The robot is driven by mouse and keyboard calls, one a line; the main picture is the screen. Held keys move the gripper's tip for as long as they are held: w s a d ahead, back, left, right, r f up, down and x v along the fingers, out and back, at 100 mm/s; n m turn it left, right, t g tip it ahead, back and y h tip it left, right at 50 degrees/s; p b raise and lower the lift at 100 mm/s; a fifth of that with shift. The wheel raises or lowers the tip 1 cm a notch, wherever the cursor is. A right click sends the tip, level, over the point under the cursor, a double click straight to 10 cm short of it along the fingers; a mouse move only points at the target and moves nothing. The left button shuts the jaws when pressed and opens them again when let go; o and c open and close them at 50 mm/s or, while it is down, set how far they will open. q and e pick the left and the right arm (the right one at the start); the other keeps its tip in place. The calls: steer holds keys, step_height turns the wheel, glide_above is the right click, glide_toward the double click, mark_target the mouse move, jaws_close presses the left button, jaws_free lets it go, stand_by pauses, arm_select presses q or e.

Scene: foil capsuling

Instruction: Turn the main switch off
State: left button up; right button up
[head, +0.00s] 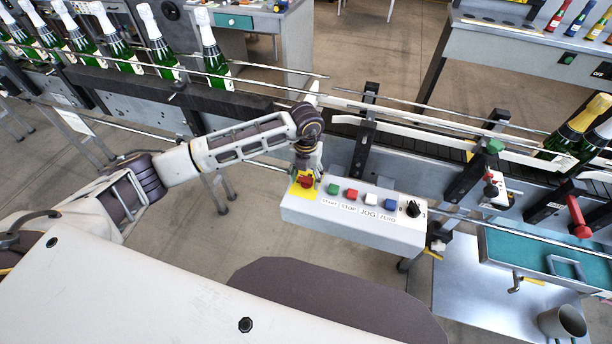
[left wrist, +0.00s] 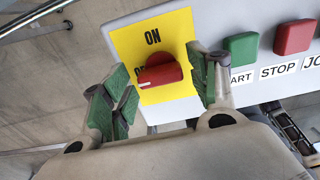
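The main switch is a red rotary knob on a yellow plate at the left end of the control box; it shows in the head view (head: 306,181) and the left wrist view (left wrist: 160,73). "ON" is printed above the knob; a partly covered word beginning with "O" is at its left. The knob's bar lies nearly sideways, its pale mark at the left end toward that word. My left gripper (head: 308,168) is at the switch. In the left wrist view its green-padded fingers (left wrist: 163,88) are open either side of the knob, with small visible gaps. My right gripper is out of view.
The control box (head: 350,227) also carries a green button (head: 333,189), a red button (head: 351,195), a white one, a blue one and a black selector (head: 412,209). A conveyor with green bottles (head: 212,55) runs behind. A metal cup (head: 563,323) stands at lower right.

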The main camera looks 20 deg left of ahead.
mark_target(306, 177)
arm_select(q)
steer(key=shift+r, duration=0.1)
stand_by(0.3)
step_height(306, 177, up, 12)
stand_by(0.7)
stand_by(0.5)
